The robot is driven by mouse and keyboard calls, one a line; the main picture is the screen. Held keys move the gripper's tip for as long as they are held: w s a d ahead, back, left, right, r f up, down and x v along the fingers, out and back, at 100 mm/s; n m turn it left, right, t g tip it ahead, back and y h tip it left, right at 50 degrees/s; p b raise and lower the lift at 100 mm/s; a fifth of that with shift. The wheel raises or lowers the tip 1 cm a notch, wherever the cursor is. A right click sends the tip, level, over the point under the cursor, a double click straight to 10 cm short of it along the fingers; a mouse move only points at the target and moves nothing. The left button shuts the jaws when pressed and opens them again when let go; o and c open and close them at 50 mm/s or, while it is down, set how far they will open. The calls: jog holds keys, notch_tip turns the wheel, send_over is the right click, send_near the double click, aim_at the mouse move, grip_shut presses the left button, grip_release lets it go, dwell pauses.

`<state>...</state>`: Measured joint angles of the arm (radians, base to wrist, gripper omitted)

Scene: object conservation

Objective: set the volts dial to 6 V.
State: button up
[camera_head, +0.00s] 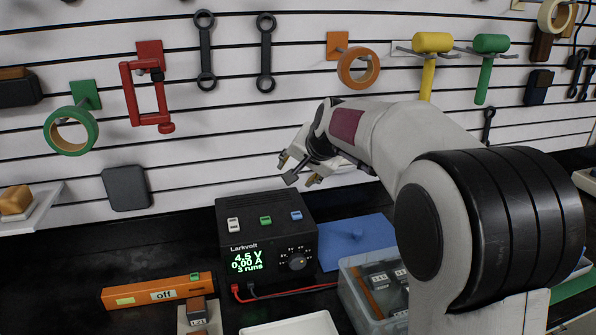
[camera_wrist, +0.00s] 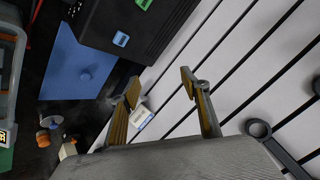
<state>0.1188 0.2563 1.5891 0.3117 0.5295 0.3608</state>
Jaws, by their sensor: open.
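The black Larkvolt power supply (camera_head: 266,215) stands on the dark bench. Its green display (camera_head: 250,262) reads 4.5 V, 0.00 A and 3 runs. The round volts dial (camera_head: 297,262) is on its front at the right, with small marks around it; the pointer's exact mark is too small to read. My gripper (camera_head: 300,177) is open and empty, above and behind the supply near the wall. In the wrist view my gripper (camera_wrist: 158,90) shows two spread fingers, with part of the supply's casing (camera_wrist: 120,30) at the upper left. The dial is not visible there.
White, green and blue switches (camera_head: 265,221) sit on the supply's top. Red and black leads (camera_head: 290,292) run in front. An orange bar marked "off" (camera_head: 158,291) lies left, a clear bin (camera_head: 365,312) right, a blue mat (camera_head: 355,240) behind it. Tools hang on the slatted wall (camera_head: 220,130).

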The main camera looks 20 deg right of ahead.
jog(key=shift+s, duration=0.1)
jog(key=n+g, duration=0.5)
jog(key=n, duration=0.2)
send_near(299, 265)
jog(key=shift+f+n, duration=0.3)
jog(key=shift+f, duration=0.1)
jog(key=shift+x, duration=3.9)
jog(key=shift+r, duration=0.1)
jog(key=c, duration=1.1)
